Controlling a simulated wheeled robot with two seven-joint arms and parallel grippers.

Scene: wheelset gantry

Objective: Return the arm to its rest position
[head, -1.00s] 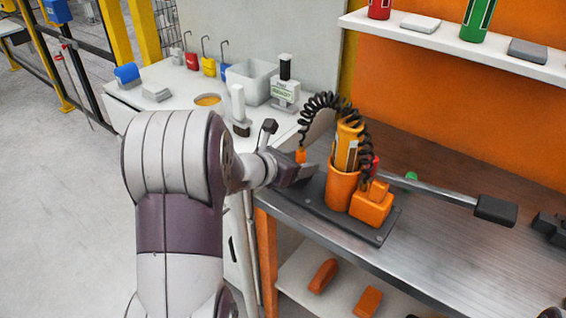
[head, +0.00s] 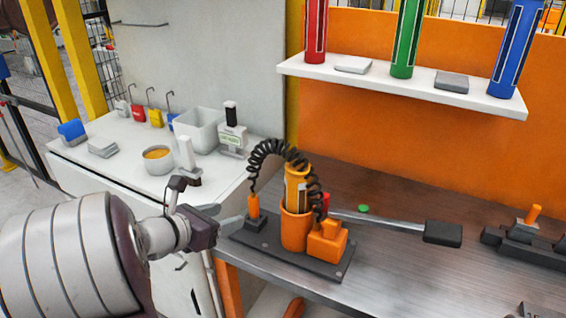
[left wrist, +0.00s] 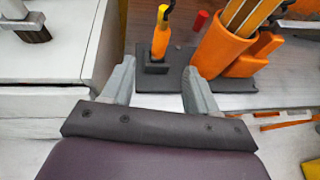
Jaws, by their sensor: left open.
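My left gripper (head: 233,215) is open and empty. Its fingers point toward an orange-handled tool (head: 253,207), which stands upright in a small black holder on the dark base plate (head: 315,266). A black coiled cord arches from the tool's top toward the orange holder. In the left wrist view, my left gripper (left wrist: 158,85) has its two grey fingers spread wide. The orange-handled tool (left wrist: 160,38) stands beyond the gap, apart from both fingers. My right gripper is not in view.
An orange cup (head: 294,231) holding a yellow-orange cylinder and an orange block (head: 327,240) share the plate. A black-ended bar (head: 443,234) lies on the metal bench. The white cabinet (head: 110,150) carries a bowl, bin and small items. A shelf (head: 400,84) hangs behind.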

